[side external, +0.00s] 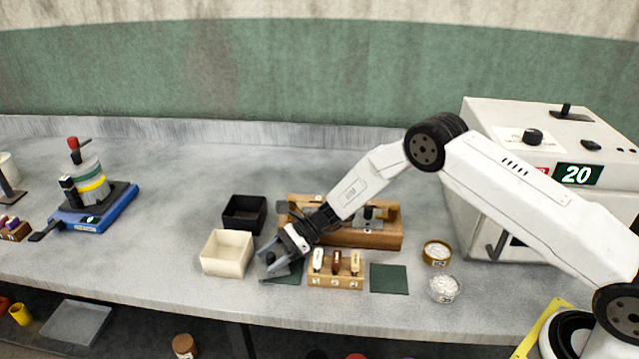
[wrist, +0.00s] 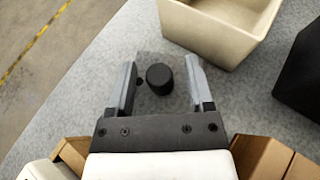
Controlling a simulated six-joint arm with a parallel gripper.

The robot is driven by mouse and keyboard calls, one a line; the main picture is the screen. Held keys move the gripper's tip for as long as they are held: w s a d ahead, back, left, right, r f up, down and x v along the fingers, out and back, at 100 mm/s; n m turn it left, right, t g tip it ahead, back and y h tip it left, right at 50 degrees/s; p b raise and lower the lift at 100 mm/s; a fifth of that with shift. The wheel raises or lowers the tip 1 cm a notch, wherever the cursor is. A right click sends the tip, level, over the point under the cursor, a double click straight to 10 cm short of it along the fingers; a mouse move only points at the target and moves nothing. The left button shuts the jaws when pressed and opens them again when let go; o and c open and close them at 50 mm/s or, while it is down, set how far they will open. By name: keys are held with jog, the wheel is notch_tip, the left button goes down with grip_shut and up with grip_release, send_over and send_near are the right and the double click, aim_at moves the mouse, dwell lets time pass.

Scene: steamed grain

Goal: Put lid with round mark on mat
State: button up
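My gripper (side external: 270,262) is low over the left part of the bench, at the left dark green mat (side external: 287,273), and partly covers that mat. In the wrist view its fingers (wrist: 162,85) are spread. Between them is a grey plate-like lid (wrist: 152,57) with a black round knob (wrist: 159,78). A small dark round mark (wrist: 140,82) shows left of the knob. There is a gap on each side of the knob, and neither finger touches it. Another lid with a black knob (side external: 370,212) is on the wooden rack (side external: 385,241). A second dark green mat (side external: 388,279) is bare.
A cream open box (side external: 226,253) and a black open box (side external: 244,214) stand close by the gripper. A small wooden block (side external: 335,282) with several upright pieces sits between the mats. Two round dishes (side external: 436,253) (side external: 443,289) stand right. A white machine (side external: 480,200) is beyond them.

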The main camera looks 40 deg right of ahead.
jog(key=shift+r, duration=0.15)
jog(key=shift+d+r, duration=0.25)
jog(key=shift+d, duration=0.3)
jog(key=shift+v, duration=1.1)
notch_tip(320, 180, up, 7)
jog(key=shift+a, duration=0.15)
jog(key=s+d+r+n+h, duration=0.2)
jog(key=s+d+n+h, duration=0.4)
jog(key=s+n, duration=0.3)
jog(key=s+d+r+n+h, duration=0.3)
jog(key=s+d+n+h, duration=0.4)
jog(key=s, duration=1)
jog(key=d+n, duration=0.2)
jog(key=n, duration=0.1)
jog(key=shift+s+d+n+t, duration=0.25)
jog(key=shift+d+n+t, duration=0.05)
jog(key=shift+t, duration=0.1)
